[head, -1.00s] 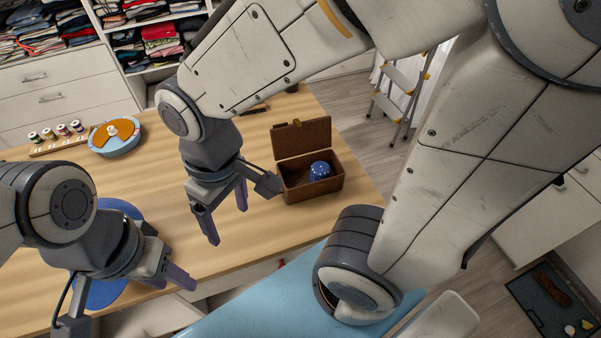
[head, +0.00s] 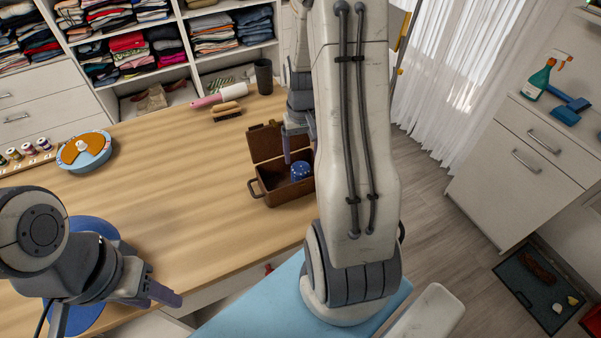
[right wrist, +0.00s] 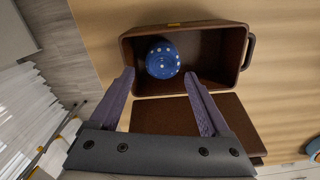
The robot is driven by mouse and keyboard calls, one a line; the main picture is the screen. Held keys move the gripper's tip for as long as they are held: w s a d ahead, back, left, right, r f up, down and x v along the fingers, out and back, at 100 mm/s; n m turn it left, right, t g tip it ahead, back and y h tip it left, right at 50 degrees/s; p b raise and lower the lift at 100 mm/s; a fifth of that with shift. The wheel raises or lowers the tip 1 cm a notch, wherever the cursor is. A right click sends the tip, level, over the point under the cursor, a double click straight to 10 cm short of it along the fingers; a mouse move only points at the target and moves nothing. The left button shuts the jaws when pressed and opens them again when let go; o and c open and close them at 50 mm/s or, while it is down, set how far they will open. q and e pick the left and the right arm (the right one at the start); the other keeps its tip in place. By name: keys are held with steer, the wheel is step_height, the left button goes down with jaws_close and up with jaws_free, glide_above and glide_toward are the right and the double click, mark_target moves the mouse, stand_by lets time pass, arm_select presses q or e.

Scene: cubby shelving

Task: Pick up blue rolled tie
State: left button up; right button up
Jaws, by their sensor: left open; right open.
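The blue rolled tie (head: 300,171) with white dots sits in an open brown box (head: 268,187). In the right wrist view the tie (right wrist: 162,60) lies at the left end of the box (right wrist: 215,88), apart from the fingers. My right gripper (right wrist: 163,100) is open and empty, its fingers over the box's hinge side and pointing toward the inside. In the head view my right gripper (head: 298,145) is partly hidden behind my own arm, above the box. My left gripper (head: 160,285) is open and empty over the table's near left part.
The wooden table (head: 190,190) is clear left of the box. The box lid (head: 266,141) stands open at its back. A lint roller (head: 220,96), a brush (head: 227,111) and a dark cup (head: 264,77) stand behind.

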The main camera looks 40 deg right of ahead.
mark_target(300, 165)
steer(key=shift+w+a+f+p, duration=0.1)
steer(key=shift+f+p, duration=0.25)
steer(key=shift+f, duration=1.25)
steer(key=shift+w+f+p, duration=0.1)
steer(key=shift+f+p, duration=0.25)
steer(key=shift+f, duration=1.2)
steer(key=c, duration=1.2)
